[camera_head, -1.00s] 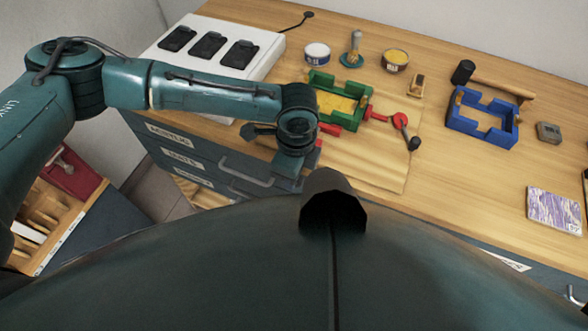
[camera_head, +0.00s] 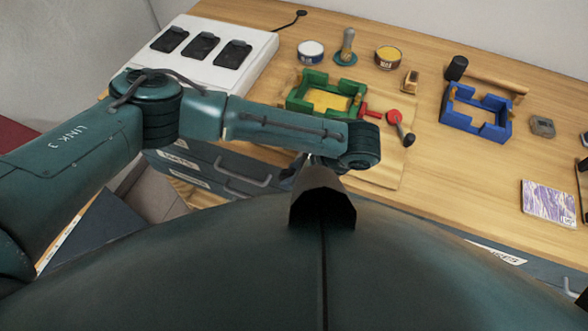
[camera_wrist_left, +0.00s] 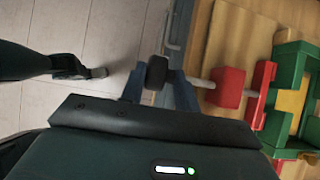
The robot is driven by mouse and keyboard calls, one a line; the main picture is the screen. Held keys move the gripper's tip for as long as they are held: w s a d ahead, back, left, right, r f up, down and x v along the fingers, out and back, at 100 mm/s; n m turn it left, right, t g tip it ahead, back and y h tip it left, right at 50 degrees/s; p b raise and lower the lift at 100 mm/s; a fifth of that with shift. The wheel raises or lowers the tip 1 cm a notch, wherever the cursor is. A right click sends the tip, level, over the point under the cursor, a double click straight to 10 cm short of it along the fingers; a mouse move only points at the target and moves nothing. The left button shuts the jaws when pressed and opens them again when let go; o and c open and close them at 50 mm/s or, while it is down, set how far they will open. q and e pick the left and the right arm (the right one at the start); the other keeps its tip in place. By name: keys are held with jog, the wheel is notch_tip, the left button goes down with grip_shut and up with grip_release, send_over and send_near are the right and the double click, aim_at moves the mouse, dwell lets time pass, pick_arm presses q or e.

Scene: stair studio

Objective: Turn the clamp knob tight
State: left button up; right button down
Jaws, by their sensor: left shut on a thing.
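The clamp (camera_wrist_left: 228,87) is a red block with a metal rod, seen in the left wrist view beside the green frame (camera_wrist_left: 285,100). Its black knob (camera_wrist_left: 157,72) is at the rod's outer end, out past the table's edge. My left gripper (camera_wrist_left: 158,88) is shut on this knob, with a finger on each side of it. In the head view the green frame (camera_head: 327,93) stands on the table behind my left forearm. My left arm hides the clamp and knob there, and the left gripper is mostly hidden too.
A blue frame (camera_head: 478,125) stands farther right. Drawers (camera_head: 235,178) front the table.

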pick_arm(q)
jog(key=shift+s+f, duration=0.2)
jog(key=shift+s, duration=0.2)
jog(key=o, duration=0.8)
jog(key=shift+a, duration=0.1)
jog(key=shift+r, duration=0.1)
jog(key=shift+w, duration=0.1)
jog(key=shift+r, duration=0.2)
jog(key=v, duration=1.3)
jog(key=shift+d+f, duration=0.25)
jog(key=shift+d, duration=0.05)
